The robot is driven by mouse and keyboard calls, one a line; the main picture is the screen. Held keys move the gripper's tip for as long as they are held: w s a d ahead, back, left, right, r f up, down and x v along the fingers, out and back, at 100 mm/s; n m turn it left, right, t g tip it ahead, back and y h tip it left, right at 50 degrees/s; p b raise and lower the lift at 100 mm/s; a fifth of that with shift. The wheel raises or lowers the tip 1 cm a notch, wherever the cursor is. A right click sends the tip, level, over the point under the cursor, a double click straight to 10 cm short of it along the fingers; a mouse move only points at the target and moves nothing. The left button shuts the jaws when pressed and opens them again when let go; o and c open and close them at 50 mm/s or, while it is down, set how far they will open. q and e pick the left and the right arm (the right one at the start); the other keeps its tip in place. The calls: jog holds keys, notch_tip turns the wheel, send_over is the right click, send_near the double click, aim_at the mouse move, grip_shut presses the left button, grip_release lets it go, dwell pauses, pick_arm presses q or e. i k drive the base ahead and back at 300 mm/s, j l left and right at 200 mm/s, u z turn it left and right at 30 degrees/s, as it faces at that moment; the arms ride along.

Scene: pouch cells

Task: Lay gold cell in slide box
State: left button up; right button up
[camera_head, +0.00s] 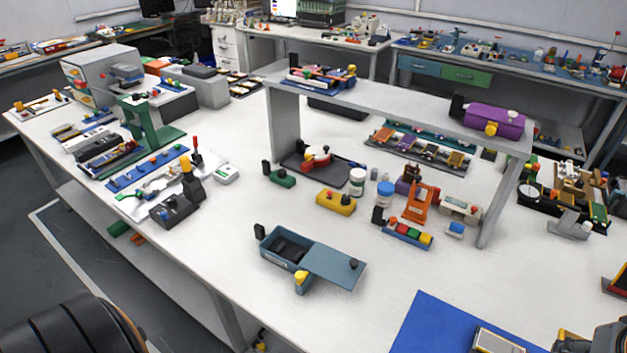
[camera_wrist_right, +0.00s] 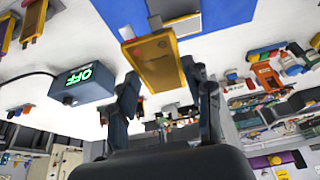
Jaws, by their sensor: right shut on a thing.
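The slide box (camera_head: 284,246) is blue-grey and stands on the white table in the head view. Its lid (camera_head: 336,263) is slid out to the right, and the left part shows an open dark recess. In the right wrist view, my right gripper (camera_wrist_right: 162,70) is shut on the gold cell (camera_wrist_right: 150,48), a flat gold pouch between the fingertips. The blue mat (camera_wrist_right: 224,14) shows behind it, with a pale flat piece (camera_wrist_right: 184,26) on it.
The mat (camera_head: 430,330) lies at the table's front right, with a pale gold-edged plate (camera_head: 494,341) on it. A device reading OFF (camera_wrist_right: 82,84) is beside my right gripper. A yellow block (camera_head: 336,202) stands behind the box. Table between box and mat is clear.

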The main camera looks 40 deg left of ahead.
aim_at(289, 249)
jog(key=j+u, duration=0.1)
jog(key=u, duration=1.4)
jog(key=i+u, duration=0.25)
jog(key=i+l+u, duration=0.1)
jog(key=u, duration=0.15)
